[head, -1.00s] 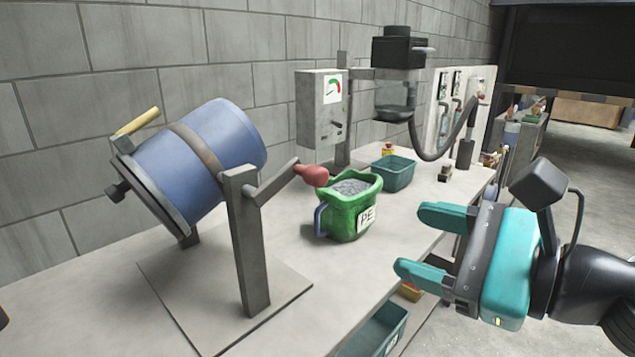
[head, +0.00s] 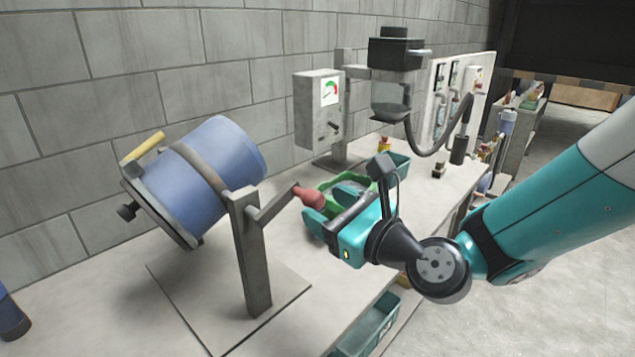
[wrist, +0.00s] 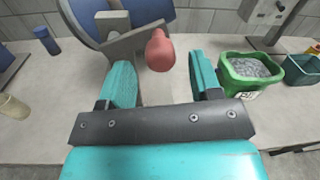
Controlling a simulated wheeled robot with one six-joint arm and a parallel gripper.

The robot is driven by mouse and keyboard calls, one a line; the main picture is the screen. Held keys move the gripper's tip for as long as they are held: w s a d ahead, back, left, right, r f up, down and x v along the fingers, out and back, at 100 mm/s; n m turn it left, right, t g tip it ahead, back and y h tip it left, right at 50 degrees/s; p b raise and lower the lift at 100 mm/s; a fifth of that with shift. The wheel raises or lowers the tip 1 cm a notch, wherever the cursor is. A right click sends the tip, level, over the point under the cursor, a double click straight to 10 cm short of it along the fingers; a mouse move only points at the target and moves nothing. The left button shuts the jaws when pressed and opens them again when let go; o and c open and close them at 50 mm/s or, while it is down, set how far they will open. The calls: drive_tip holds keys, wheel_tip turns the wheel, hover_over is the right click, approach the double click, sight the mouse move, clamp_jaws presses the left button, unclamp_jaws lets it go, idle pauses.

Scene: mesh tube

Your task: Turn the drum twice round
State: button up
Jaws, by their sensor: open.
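The blue drum (head: 200,180) sits tilted on a grey stand (head: 250,260), with a yellow bar (head: 143,147) at its lid end. A grey crank arm (head: 277,204) runs from the stand to a red handle (head: 310,196). The crank points right in the head view. My gripper (wrist: 160,66) is open, and the red handle (wrist: 160,50) shows between its two teal fingers in the wrist view, with a gap on each side. In the head view my gripper's body hides part of the green jug.
A green jug (wrist: 228,78) of grey grains stands close to the right of my gripper. A teal bin (wrist: 302,70) is beyond it. A grey gauge box (head: 318,110) and a hopper (head: 397,70) stand farther back. The block wall runs behind the drum.

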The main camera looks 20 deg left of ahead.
drive_tip(key=shift+p+x, duration=0.35)
drive_tip(key=shift+x, duration=1.05)
clamp_jaws()
drive_tip(key=shift+w+f+m+p, duration=0.1)
drive_tip(key=shift+m+p, duration=0.2)
drive_tip(key=shift+p, duration=0.05)
